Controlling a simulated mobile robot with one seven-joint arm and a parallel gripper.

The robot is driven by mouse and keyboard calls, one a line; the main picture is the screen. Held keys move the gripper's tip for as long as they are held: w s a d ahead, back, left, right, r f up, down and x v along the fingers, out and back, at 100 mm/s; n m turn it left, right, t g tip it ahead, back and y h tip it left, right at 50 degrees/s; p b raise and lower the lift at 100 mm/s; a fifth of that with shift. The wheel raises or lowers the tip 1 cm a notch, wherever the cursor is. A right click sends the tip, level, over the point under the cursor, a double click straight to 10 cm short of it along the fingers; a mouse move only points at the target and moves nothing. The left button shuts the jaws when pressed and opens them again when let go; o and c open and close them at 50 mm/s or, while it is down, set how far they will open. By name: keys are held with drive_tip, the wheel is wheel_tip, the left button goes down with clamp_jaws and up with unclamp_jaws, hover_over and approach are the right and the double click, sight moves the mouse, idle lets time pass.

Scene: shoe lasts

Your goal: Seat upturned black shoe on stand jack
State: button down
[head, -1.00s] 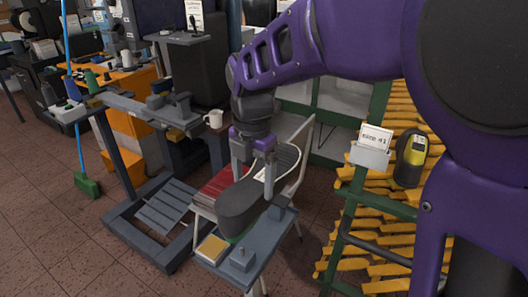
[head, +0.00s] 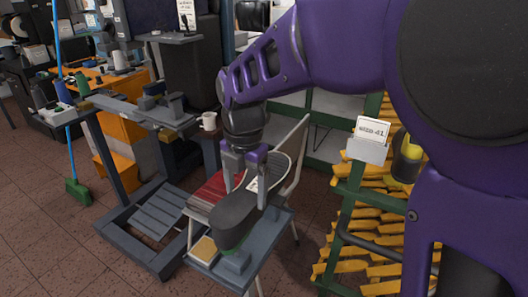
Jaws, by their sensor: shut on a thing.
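The black shoe (head: 234,212) is upturned, with its dark sole facing up and a green edge at its near end. My gripper (head: 246,186) is shut on it from above, one finger on each side. The shoe is over a small grey tray table (head: 266,246) and overlaps it in the picture; I cannot tell whether they touch. A grey bench (head: 118,106) with grey fixtures (head: 163,106) stands at left. I cannot tell which fixture is the stand jack.
A yellow-topped block (head: 203,249) lies on the tray's left side. A white mug (head: 209,121) is at the bench's right end. A green rack of yellow pieces (head: 352,212) bounds the right. Floor at lower left is clear.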

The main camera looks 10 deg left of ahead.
drive_tip(key=shift+f+b, duration=1.55)
drive_tip(key=shift+f, duration=1.05)
drive_tip(key=shift+f, duration=0.2)
drive_tip(key=shift+c, duration=0.3)
unclamp_jaws()
drive_tip(key=shift+o, duration=0.3)
wheel_tip(320, 180, up, 17)
drive_tip(key=p, duration=0.3)
drive_tip(key=shift+s+r+p, duration=0.2)
drive_tip(key=shift+s+p, duration=0.1)
drive_tip(key=shift+s, duration=0.1)
drive_tip(key=shift+d, duration=0.1)
